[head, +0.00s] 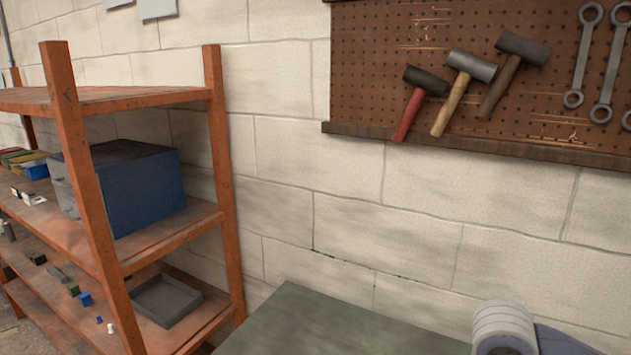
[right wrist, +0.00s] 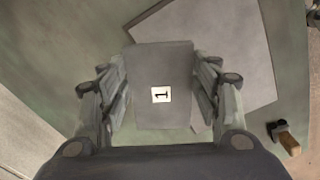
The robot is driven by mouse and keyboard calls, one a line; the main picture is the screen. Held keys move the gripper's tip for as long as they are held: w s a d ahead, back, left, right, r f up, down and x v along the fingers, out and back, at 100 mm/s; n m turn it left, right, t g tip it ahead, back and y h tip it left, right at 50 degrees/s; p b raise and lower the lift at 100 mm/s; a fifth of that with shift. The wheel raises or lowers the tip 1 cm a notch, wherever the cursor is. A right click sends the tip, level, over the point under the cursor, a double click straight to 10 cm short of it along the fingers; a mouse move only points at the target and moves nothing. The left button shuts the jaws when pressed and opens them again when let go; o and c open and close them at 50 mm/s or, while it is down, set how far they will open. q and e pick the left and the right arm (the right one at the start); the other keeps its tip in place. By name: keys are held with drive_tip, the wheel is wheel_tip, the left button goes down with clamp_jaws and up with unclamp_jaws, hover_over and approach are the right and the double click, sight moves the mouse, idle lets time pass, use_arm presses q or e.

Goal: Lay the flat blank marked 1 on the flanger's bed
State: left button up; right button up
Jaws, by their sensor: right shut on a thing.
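The flat blank marked 1 (right wrist: 160,62) is a grey rectangular plate with a white label in the right wrist view. My right gripper (right wrist: 162,88) is shut on it, with a finger along each long side. The blank overlaps a larger pale grey sheet (right wrist: 232,55) behind it; I cannot tell whether they touch. I cannot identify the flanger's bed for certain in either view. Neither gripper shows in the head view, and my left gripper is in no view.
A green bench top (head: 330,325) stands by the wall, with a grey and blue rounded object (head: 505,325) at its right. An orange shelf (head: 222,150) stands left. Hammers (head: 470,66) hang on a pegboard. A small wooden-handled tool (right wrist: 284,138) lies right in the wrist view.

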drive_tip(key=a+m, duration=0.1)
drive_tip(key=m, duration=0.3)
drive_tip(key=s+a+r+m, duration=0.1)
drive_tip(key=m, duration=0.1)
drive_tip(key=shift+a+r+m, duration=0.1)
drive_tip(key=shift+a+m, duration=0.2)
drive_tip(key=shift+m, duration=0.1)
idle(0.9)
